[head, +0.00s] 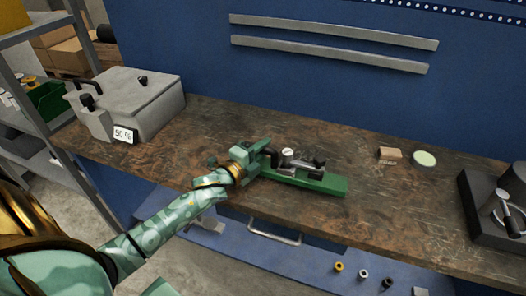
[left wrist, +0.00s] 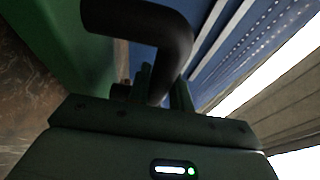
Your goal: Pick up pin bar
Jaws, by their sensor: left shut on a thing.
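A long green bar (head: 325,184) with metal and black fittings on top lies on the brown workbench in the head view; it looks like the pin bar, though no label confirms this. My left gripper (head: 265,154) is at its left end. In the left wrist view, the fingers (left wrist: 160,88) are shut on a black bent bar (left wrist: 150,20), which curves over above them. A green surface (left wrist: 60,40) lies behind it at the left. I cannot tell whether the green bar touches the bench along its whole length. My right gripper is not in view.
A grey box (head: 145,95) with a "50 %" sign (head: 123,135) stands at the bench's left end. A small wooden block (head: 390,155) and a pale green disc (head: 424,158) lie right of the bar. A dark device (head: 488,215) stands at the far right. The bench behind the bar is clear.

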